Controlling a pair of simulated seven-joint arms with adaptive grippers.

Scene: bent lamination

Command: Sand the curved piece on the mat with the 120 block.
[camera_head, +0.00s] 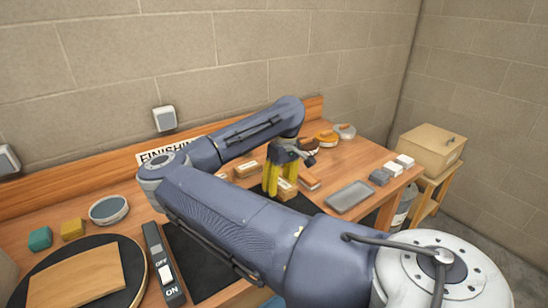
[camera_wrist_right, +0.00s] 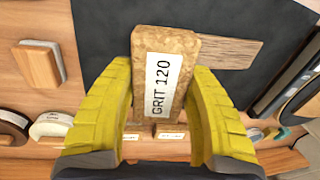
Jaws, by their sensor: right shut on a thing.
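My right gripper (camera_wrist_right: 165,100) is shut on a tan cork-like block labelled GRIT 120 (camera_wrist_right: 161,75). In the head view the yellow fingers of the right gripper (camera_head: 279,190) point down over the bench, with the block (camera_head: 288,188) between them. A brown wooden piece (camera_wrist_right: 232,52) lies on the dark mat (camera_wrist_right: 285,20), partly hidden behind the block; its curve is hard to make out. I cannot tell whether block and wood touch. In the head view my arm hides the wood and much of the mat (camera_head: 195,265). My left gripper is not in view.
A wood board (camera_head: 75,277) lies on a round black disc at the left, beside an OFF/ON switch (camera_head: 163,265). Another labelled block (camera_head: 246,169) stands behind. A grey tray (camera_head: 349,196) and small blocks (camera_head: 391,170) are at the right.

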